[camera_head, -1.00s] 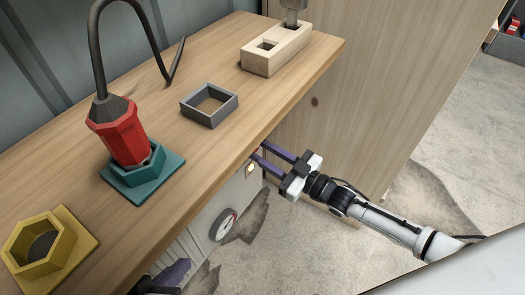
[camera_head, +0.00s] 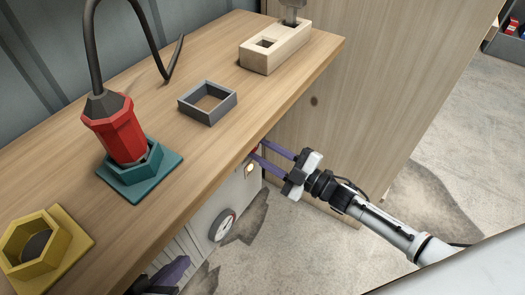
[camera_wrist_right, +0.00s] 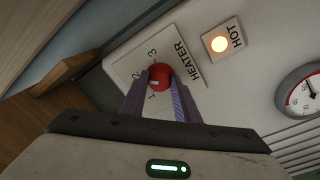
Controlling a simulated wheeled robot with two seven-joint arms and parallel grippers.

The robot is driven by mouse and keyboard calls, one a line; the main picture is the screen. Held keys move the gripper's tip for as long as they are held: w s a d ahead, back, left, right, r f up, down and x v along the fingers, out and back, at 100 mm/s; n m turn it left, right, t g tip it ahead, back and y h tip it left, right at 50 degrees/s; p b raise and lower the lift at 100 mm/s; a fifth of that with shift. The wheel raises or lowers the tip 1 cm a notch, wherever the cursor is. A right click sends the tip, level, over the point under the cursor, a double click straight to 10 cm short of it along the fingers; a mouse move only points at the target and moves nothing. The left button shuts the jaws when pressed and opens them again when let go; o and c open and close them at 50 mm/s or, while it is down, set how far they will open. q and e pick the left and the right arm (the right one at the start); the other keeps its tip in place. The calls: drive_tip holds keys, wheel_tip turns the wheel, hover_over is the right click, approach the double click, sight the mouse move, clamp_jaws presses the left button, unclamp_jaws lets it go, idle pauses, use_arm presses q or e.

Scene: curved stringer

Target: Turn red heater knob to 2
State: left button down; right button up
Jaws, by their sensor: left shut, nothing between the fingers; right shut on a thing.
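The red heater knob (camera_wrist_right: 160,77) sits on a white plate marked HEATER with 1, 2 and 3 in the right wrist view. A pale mark on the knob faces the number side, seemingly between 1 and 2; its exact setting is hard to tell. My right gripper (camera_wrist_right: 159,86) is shut on the knob, one purple finger on each side. In the head view my right gripper (camera_head: 255,152) reaches the cabinet front under the table edge, with a sliver of red at its tips. My left gripper (camera_head: 165,277) is low at the bottom edge, partly cut off, shut and empty.
A lit HOT lamp (camera_wrist_right: 219,44) and a round gauge (camera_wrist_right: 301,91) are on the same panel. Above, the wooden tabletop (camera_head: 215,145) overhangs, holding a red tool (camera_head: 122,135) in a teal holder. A wooden panel (camera_head: 360,90) stands beyond the gripper.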

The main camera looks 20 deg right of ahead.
idle(0.6)
drive_tip(key=o, duration=1)
drive_tip(key=shift+o, duration=0.2)
drive_tip(key=shift+d, duration=0.1)
drive_tip(key=shift+s+d, duration=0.15)
drive_tip(key=shift+s, duration=0.15)
use_arm(q)
drive_tip(key=shift+s+a+f+g+y+p, duration=0.25)
drive_tip(key=shift+a+f+p, duration=0.2)
drive_tip(key=shift+p, duration=0.2)
drive_tip(key=shift+s+a+f+g+y+p, duration=0.15)
drive_tip(key=shift+a+f+y+p, duration=0.15)
drive_tip(key=shift+f+p, duration=0.3)
use_arm(e)
drive_tip(key=v, duration=0.9)
drive_tip(key=shift+s+d, duration=0.2)
drive_tip(key=shift+d, duration=0.05)
use_arm(q)
drive_tip(key=shift+r, duration=0.1)
